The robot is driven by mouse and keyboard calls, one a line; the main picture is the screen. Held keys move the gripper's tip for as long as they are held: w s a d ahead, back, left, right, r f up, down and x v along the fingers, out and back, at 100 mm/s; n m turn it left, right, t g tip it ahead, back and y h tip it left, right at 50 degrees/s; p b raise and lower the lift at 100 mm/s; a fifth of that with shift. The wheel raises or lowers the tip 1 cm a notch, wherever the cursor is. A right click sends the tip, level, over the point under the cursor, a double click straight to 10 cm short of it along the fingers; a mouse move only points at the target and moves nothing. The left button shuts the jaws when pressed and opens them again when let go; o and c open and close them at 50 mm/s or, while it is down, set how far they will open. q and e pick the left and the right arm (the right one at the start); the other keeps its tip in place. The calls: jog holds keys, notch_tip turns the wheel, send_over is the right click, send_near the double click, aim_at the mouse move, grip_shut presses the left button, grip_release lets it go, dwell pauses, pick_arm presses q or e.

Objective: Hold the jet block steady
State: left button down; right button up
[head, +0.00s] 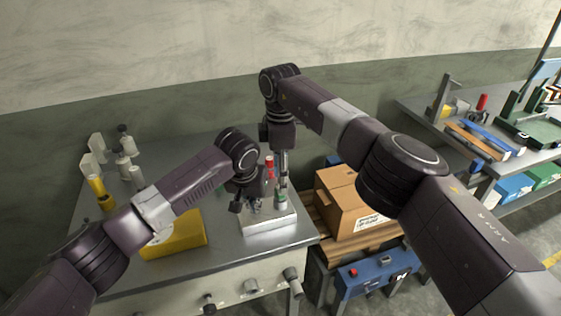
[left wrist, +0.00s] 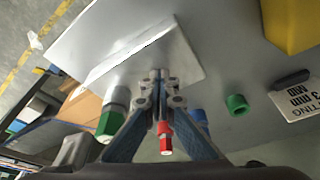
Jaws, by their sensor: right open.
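The pale jet block (head: 270,226) lies on the grey table's front right part. It also shows in the left wrist view (left wrist: 150,62) as a white slab. My left gripper (head: 247,204) is at its top; in the left wrist view its fingers (left wrist: 160,88) converge and look shut on a small upright part of the block, mostly hidden by the tips. My right gripper (head: 283,178) is open, pointing down over the block's back right. A green-ended grey cylinder (left wrist: 108,122) stands beside the fingers. A red and white piece (left wrist: 165,138) shows between them.
A yellow box (head: 188,236) lies left of the block. A loose green ring (left wrist: 237,104) and a printed card (left wrist: 298,103) lie on the table. Several bottles (head: 125,145) stand at the back left. A cardboard box (head: 347,202) is beyond the table's right edge.

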jog(key=shift+f, duration=2.3)
jog(key=shift+r, duration=0.1)
grip_shut()
